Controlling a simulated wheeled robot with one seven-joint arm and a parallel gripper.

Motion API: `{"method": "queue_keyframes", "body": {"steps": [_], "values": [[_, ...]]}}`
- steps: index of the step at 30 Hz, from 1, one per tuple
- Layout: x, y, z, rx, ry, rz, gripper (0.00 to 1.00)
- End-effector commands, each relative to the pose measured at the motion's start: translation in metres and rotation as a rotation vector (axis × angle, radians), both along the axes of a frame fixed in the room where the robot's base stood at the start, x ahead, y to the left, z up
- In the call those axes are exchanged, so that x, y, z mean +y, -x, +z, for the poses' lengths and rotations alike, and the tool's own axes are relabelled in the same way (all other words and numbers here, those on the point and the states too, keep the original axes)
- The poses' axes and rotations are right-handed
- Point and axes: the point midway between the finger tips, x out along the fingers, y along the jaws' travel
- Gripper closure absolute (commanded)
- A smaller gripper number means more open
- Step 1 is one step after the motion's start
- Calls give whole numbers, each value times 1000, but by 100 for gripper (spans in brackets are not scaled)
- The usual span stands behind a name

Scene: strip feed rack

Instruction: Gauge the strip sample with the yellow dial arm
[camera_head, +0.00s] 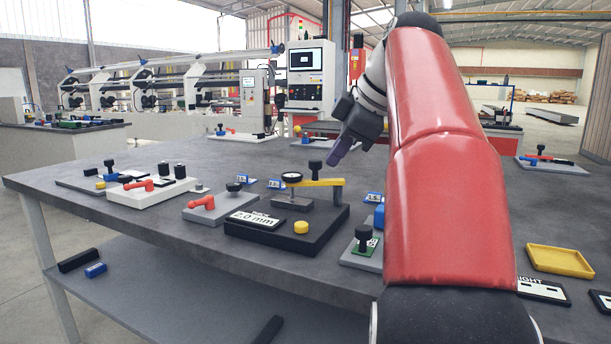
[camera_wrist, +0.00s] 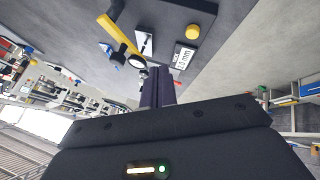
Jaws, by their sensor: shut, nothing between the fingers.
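The yellow dial arm (camera_head: 322,183) spans the black gauge base (camera_head: 285,238), with a round dial (camera_head: 291,177) at its left end and a black knob (camera_head: 314,168) on top. A grey flat piece (camera_head: 291,202), possibly the strip sample, lies under the dial. The wrist view also shows the yellow arm (camera_wrist: 117,36) and the dial (camera_wrist: 137,61). My gripper (camera_head: 333,160) is shut and empty, above and behind the gauge and apart from it; its fingers (camera_wrist: 157,86) are together.
A grey block with a red lever (camera_head: 203,203) and a white base with a red lever (camera_head: 138,187) stand left. A black knob on a green plate (camera_head: 363,238) stands front right. A yellow tray (camera_head: 560,261) lies far right. Small blue tags stand behind the gauge.

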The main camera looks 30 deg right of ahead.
Motion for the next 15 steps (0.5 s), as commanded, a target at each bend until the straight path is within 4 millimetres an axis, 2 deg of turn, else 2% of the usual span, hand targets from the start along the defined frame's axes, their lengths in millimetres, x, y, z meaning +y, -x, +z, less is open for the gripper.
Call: {"method": "queue_keyframes", "body": {"steps": [4,7,15], "values": [[-5,-3,4,-13,34,43,100],[-4,-8,-4,-13,34,48,100],[6,-38,-47,-12,34,48,100]]}}
